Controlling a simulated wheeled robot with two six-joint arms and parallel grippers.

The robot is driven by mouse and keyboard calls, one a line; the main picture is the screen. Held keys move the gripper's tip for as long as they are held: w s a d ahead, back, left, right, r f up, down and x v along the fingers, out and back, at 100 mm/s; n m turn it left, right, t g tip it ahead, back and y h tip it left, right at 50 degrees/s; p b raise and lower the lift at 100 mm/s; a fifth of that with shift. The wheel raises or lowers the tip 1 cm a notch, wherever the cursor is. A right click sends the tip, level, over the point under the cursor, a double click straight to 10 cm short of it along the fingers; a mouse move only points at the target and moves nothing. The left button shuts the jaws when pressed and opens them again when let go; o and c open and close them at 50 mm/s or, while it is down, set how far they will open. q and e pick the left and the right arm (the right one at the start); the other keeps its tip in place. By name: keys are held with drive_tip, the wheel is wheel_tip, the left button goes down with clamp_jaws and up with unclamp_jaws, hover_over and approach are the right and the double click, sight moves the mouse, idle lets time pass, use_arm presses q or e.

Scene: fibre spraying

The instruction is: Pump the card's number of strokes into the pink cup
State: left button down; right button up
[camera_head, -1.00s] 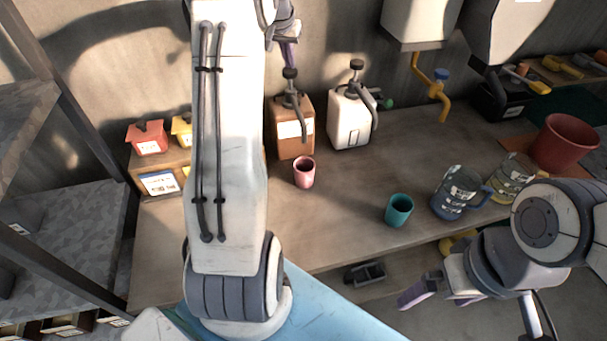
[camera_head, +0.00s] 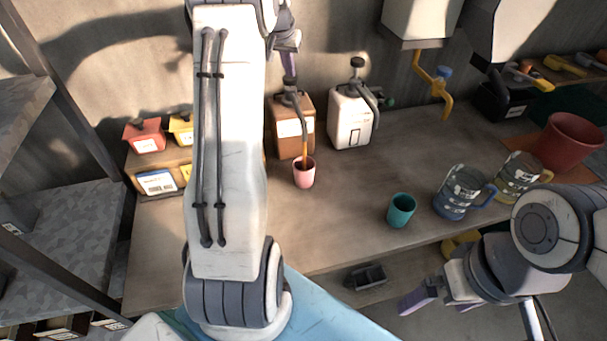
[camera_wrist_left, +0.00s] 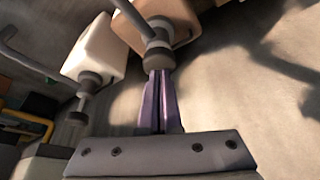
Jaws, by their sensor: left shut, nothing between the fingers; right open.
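The pink cup (camera_head: 304,175) stands upright on the bench under the spout of the brown pump bottle (camera_head: 290,146). An orange-brown stream (camera_head: 304,149) runs from the spout into the cup. My left gripper (camera_head: 290,68) is shut and empty, its fingertips on or just above the pump's dark head (camera_head: 289,84). In the left wrist view its purple fingers (camera_wrist_left: 160,85) are together, pointing at the pump head (camera_wrist_left: 158,57). A small card (camera_head: 158,182) stands at the left; its print is too small to read. My right gripper (camera_head: 438,300) is open and empty in front of the bench.
A white pump bottle (camera_head: 350,122) stands right of the brown one. A teal cup (camera_head: 401,210), a blue-based jug (camera_head: 460,193), another jug (camera_head: 515,175) and a red pot (camera_head: 570,142) stand to the right. Red (camera_head: 145,136) and yellow (camera_head: 181,130) boxes sit at left.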

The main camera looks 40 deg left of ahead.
use_arm(q)
drive_tip(key=shift+r+p, duration=1.95)
drive_tip(key=shift+r, duration=0.25)
wheel_tip(320, 180, up, 6)
drive_tip(key=p, duration=0.5)
